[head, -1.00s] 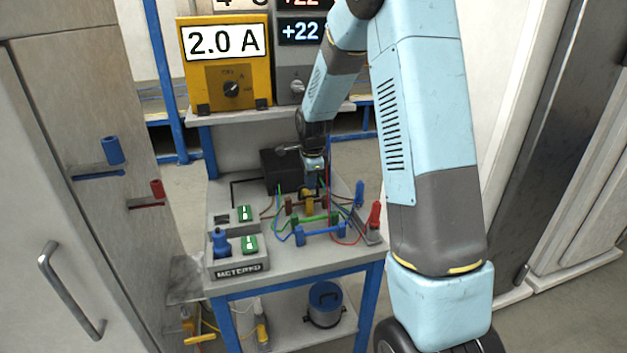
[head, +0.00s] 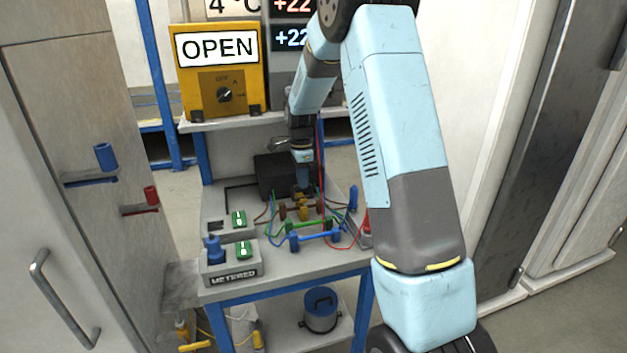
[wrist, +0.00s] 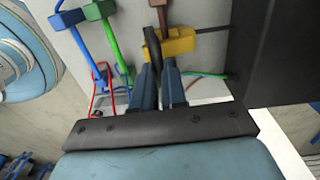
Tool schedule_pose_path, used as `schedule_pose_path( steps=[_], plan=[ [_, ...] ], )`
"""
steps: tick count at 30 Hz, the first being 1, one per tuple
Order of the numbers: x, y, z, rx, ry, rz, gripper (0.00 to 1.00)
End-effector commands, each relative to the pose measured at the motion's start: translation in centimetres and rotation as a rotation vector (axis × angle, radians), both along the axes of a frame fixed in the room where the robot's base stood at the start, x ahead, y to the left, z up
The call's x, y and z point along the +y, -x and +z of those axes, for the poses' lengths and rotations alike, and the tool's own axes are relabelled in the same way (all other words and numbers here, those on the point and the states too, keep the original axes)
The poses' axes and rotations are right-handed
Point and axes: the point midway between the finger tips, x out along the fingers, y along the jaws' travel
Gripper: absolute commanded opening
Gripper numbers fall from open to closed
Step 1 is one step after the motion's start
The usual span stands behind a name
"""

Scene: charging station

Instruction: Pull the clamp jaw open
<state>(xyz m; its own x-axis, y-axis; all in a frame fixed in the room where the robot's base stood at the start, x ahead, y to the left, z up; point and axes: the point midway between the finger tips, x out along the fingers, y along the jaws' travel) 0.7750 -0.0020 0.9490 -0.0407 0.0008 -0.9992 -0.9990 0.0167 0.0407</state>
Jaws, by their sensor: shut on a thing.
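The yellow clamp jaw (wrist: 182,46) shows at the top centre of the wrist view, with a dark rounded part (wrist: 152,46) beside it. My gripper (wrist: 160,68) has both fingers close together at the yellow piece and is shut on it; the exact contact is partly hidden by the fingers. In the head view my gripper (head: 303,188) points down over the bench, and the yellow piece (head: 303,213) shows small below it. The yellow meter (head: 222,88) above the bench reads OPEN.
Green bars (head: 308,225) and blue bars (head: 316,236) with coloured leads lie just in front. A black box (head: 273,176) stands behind. The METERED unit (head: 232,271) is at front left. A red handle (head: 366,228) is partly behind my arm.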

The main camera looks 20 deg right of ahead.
Motion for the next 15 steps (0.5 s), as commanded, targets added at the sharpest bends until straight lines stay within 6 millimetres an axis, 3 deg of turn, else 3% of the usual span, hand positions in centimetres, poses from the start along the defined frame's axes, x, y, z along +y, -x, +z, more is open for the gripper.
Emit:
schedule_pose_path(
  steps=[12, 13, 15],
  plan=[
    [0.95, -0.18, 0.08, 0.019, 0.0, 0.015, 0.0],
    [0.95, -0.18, 0.08, 0.019, 0.0, 0.015, 0.13],
    [0.96, -0.18, 0.08, 0.019, 0.0, 0.015, 0.2]
  ],
)
